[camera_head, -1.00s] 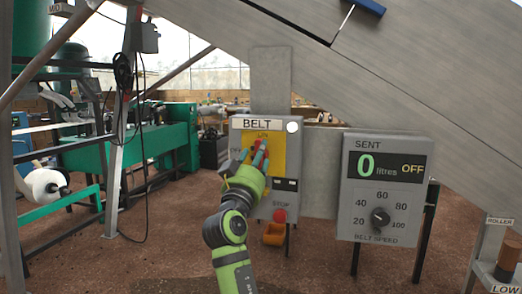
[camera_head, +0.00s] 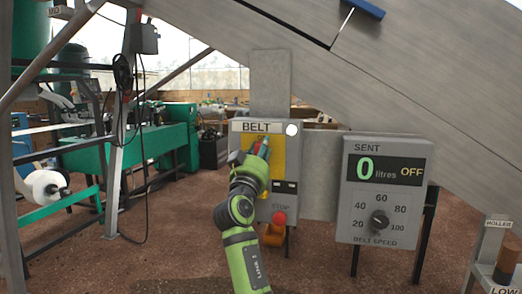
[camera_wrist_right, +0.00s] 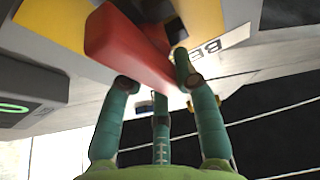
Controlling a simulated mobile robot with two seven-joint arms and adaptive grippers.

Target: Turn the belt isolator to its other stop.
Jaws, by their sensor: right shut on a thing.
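The belt isolator is a red handle (camera_head: 264,148) on a yellow plate (camera_head: 277,160), on the front of the grey BELT box (camera_head: 291,190). My right gripper (camera_head: 263,153) is at the handle, its teal fingers shut on it. In the right wrist view the red handle (camera_wrist_right: 125,48) fills the upper middle, with the gripper's fingers (camera_wrist_right: 155,85) at its near edge. The handle points roughly up, by the label at the plate's top. The gripper and wrist hide the plate's left part and the OFF label. My left gripper is not in view.
A red STOP button (camera_head: 279,217) and an orange piece (camera_head: 273,236) sit below the plate. To the right stands the SENT panel (camera_head: 386,190), reading 0 litres and OFF, with a speed knob (camera_head: 379,222). A sloping grey chute (camera_head: 420,80) hangs above.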

